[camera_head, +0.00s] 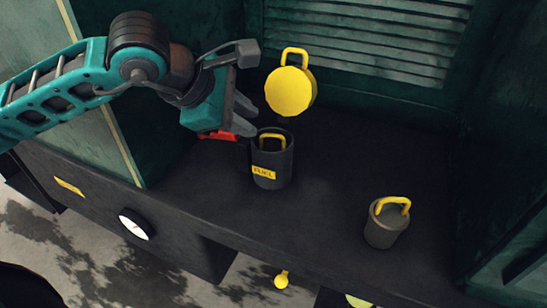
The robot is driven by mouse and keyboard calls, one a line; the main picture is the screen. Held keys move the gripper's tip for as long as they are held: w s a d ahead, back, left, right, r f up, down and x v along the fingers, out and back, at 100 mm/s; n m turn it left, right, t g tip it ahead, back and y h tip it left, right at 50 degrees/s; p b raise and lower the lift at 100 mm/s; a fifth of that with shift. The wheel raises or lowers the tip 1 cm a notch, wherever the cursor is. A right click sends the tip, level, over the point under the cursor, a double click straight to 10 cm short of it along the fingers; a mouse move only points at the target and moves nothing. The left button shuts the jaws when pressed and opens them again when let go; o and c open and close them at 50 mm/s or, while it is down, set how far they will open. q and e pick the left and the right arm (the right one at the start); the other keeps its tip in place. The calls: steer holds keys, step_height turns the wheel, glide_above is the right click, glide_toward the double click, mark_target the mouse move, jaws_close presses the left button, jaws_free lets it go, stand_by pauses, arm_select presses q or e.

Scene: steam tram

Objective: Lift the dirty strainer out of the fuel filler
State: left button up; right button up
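The fuel filler (272,175) is a dark upright cylinder with a yellow label, standing on the dark ledge in the middle of the head view. A yellow handle (273,137) shows inside its mouth; the strainer body below it is hidden in the filler. My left gripper (250,116) is at the upper left of the filler's mouth. Its two grey fingers are apart, with nothing seen between them, and the handle is beyond their tips. Whether a finger touches the rim cannot be told. My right gripper is not in view.
A round yellow cap (290,92) with a loop handle is upright behind the filler. A grey cylinder (384,229) with a yellow handle stands at the right of the ledge (320,225). A louvred panel (365,38) is at the back. The ledge between the cylinders is clear.

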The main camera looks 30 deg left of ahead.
mark_target(271, 134)
arm_select(q)
steer(key=shift+p+x, duration=0.5)
steer(key=shift+x, duration=3.1)
steer(key=shift+w+a+r, duration=0.1)
steer(key=shift+w, duration=0.05)
steer(key=shift+c, duration=0.5)
jaws_close()
